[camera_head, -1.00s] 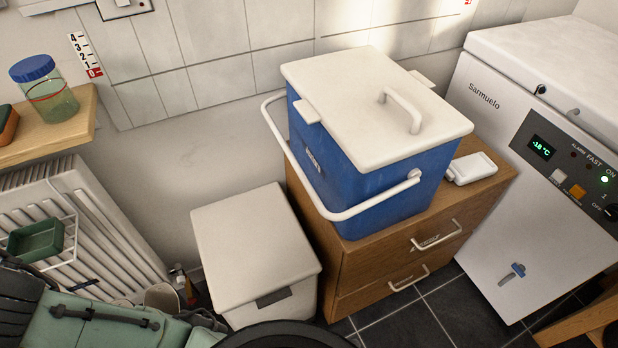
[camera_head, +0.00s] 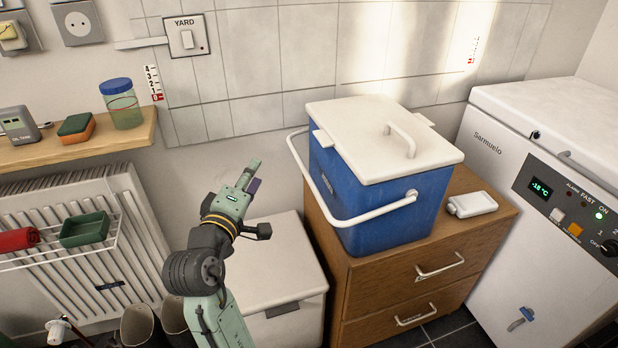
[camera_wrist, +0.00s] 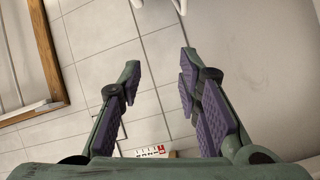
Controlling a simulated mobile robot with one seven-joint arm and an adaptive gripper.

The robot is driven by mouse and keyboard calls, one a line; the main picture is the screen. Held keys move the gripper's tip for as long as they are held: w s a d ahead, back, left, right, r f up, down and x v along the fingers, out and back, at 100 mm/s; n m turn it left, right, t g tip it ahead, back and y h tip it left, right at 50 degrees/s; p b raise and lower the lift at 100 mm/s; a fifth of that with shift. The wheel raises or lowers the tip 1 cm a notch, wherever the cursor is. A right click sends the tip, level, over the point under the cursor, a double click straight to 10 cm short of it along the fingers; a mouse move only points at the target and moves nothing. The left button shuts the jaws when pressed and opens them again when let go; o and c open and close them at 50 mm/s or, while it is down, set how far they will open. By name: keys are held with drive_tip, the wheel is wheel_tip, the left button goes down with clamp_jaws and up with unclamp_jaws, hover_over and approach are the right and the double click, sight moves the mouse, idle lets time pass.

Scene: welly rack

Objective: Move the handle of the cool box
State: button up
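The cool box (camera_head: 375,190) is blue with a white lid (camera_head: 385,140) and stands on a wooden drawer cabinet right of centre in the head view. Its white carrying handle (camera_head: 368,216) is a bail that hangs out to the left and front, below the lid's edge. My gripper (camera_head: 254,174) is raised left of the cool box, apart from the handle. In the wrist view my gripper (camera_wrist: 160,70) has its two purple-padded fingers spread wide, with nothing between them.
A white bin (camera_head: 270,262) stands below my gripper, left of the drawer cabinet (camera_head: 405,282). A white freezer (camera_head: 540,190) stands at the right. A wooden shelf (camera_head: 90,146) and a radiator (camera_head: 90,265) are at the left. An ice pack (camera_head: 473,204) lies right of the cool box.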

sight(308, 173)
drive_tip(key=d+f+g+h, duration=0.3)
drive_tip(key=d+f, duration=0.2)
drive_tip(key=d, duration=0.2)
drive_tip(key=shift+m, duration=0.3)
drive_tip(key=x, duration=0.3)
drive_tip(key=p+x, duration=0.1)
drive_tip(key=x, duration=0.6)
drive_tip(key=shift+s+d+p, duration=0.15)
drive_tip(key=shift+d+p, duration=0.15)
drive_tip(key=shift+r, duration=0.1)
drive_tip(key=shift+c, duration=0.3)
clamp_jaws()
